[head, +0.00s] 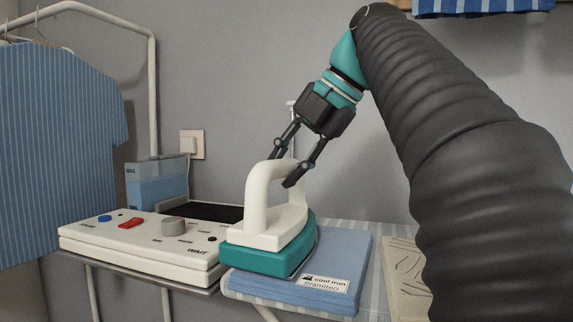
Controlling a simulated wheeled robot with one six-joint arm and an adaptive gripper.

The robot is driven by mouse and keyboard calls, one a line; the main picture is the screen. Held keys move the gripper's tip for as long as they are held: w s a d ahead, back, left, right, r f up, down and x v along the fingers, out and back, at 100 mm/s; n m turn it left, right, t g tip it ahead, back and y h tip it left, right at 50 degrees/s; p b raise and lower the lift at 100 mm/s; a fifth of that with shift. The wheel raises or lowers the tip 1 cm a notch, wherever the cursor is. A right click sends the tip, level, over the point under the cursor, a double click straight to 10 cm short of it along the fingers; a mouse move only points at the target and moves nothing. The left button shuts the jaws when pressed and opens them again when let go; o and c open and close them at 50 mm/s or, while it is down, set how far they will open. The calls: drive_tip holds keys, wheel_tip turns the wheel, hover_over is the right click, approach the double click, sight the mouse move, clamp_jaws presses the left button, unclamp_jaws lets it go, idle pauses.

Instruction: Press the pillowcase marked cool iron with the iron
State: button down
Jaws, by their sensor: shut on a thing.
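The iron (260,258) has a teal body and a white arched handle. My gripper (288,170) is shut on the handle from above. The pillowcase (340,262) is blue and folded, and lies on the striped ironing board (376,285). Its white label (324,283) reads "cool iron" with a smaller second line. The iron is upright over the left part of the pillowcase, beside the white station. I cannot tell whether its sole touches the cloth, and the sole itself is hidden.
The white station (140,262) at left has a red switch (131,222), a grey knob (173,224), the word "WAIT" and a blue water tank (157,184). A blue striped shirt (60,150) hangs at far left. A cream folded cloth (405,285) lies at right, partly behind my arm.

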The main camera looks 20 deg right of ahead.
idle(0.3)
drive_tip(key=shift+r+p, duration=3.4)
drive_tip(key=shift+r, duration=0.15)
